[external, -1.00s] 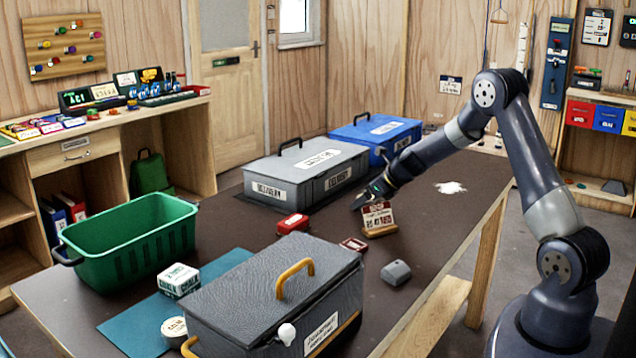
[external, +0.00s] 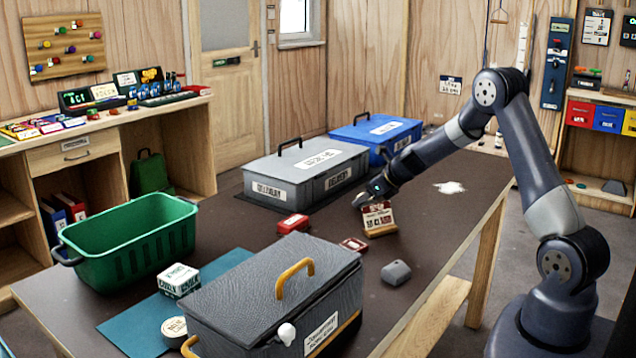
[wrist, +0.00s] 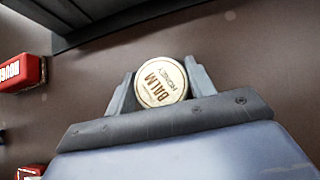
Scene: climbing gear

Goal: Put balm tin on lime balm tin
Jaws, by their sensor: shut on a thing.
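In the wrist view, the balm tin (wrist: 161,82) is a round, pale gold tin with "BALM" and "HONEY" on its lid. My gripper (wrist: 160,88) is shut on it, with a finger on each side. In the external view, my gripper (external: 364,198) is low over the dark table, behind a small card stand and in front of the grey case. The held tin cannot be made out there. I cannot make out a lime balm tin in either view; it may be hidden behind the card stand or another thing.
The card stand (external: 379,219) is close to my gripper. A red box (external: 293,224), a flat red packet (external: 354,245) and a grey block (external: 396,272) lie nearby. The grey case (external: 306,172) and blue case (external: 375,137) stand behind. The table's right side is mostly clear.

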